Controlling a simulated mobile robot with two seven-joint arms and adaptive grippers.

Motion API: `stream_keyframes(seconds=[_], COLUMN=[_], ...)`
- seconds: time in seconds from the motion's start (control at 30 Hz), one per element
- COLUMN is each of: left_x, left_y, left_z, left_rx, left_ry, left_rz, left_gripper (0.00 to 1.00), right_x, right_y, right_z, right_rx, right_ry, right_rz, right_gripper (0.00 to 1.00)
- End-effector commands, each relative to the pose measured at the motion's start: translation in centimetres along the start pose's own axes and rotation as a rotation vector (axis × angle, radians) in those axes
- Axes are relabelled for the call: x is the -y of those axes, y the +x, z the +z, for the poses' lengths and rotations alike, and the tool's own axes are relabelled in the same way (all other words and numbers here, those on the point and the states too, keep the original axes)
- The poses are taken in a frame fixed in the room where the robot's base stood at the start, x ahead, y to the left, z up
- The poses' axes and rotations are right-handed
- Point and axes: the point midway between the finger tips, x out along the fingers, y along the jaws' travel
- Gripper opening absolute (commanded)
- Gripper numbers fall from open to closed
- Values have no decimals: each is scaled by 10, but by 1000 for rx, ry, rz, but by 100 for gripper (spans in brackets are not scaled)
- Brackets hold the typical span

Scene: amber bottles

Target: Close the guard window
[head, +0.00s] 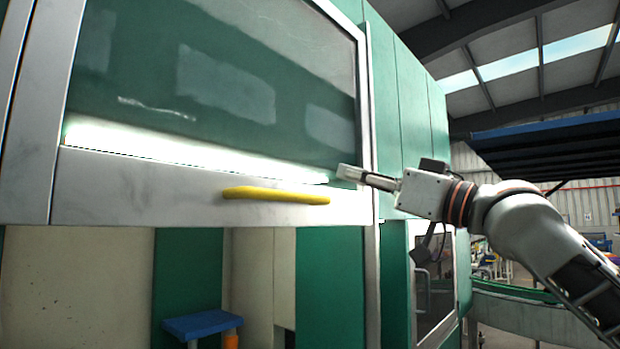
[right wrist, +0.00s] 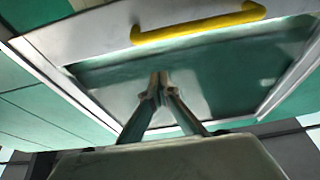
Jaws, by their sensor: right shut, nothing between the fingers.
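The guard window (head: 140,186) is a glazed pane in a grey metal frame with a yellow bar handle (head: 276,195) on its bottom rail. An open gap lies below that rail. My right gripper (head: 345,172) is shut and empty, in front of the pane's lower right corner, above and right of the handle. In the right wrist view the shut fingertips (right wrist: 159,77) point at the glass (right wrist: 215,80), and the handle (right wrist: 198,24) runs across the top. I cannot tell whether the fingertips touch the window. My left gripper is not in view.
Below the window, a blue-topped stand (head: 203,324) shows inside the green cabinet. Green cabinet panels (head: 408,110) rise right of the window. A dark overhead structure with a blue edge (head: 545,130) is at the right, and a curved conveyor (head: 520,312) lies below my arm.

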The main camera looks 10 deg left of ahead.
Motion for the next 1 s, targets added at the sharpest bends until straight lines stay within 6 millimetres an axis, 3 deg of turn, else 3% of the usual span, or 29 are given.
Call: stream_keyframes(seconds=[0.27,0.5,0.73,1.0], left_x=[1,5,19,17], left_y=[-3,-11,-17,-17], left_z=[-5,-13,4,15], left_rx=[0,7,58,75], left_ry=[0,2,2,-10], left_rz=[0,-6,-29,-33], left_gripper=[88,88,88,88], right_x=[6,6,6,4], right_y=[19,64,102,90], right_z=[-12,-13,-12,20], right_rx=[-2,-2,-2,-2], right_ry=[-2,0,-2,-2], right_rz=[-7,-8,-6,-5], right_gripper=[0,0,0,0])
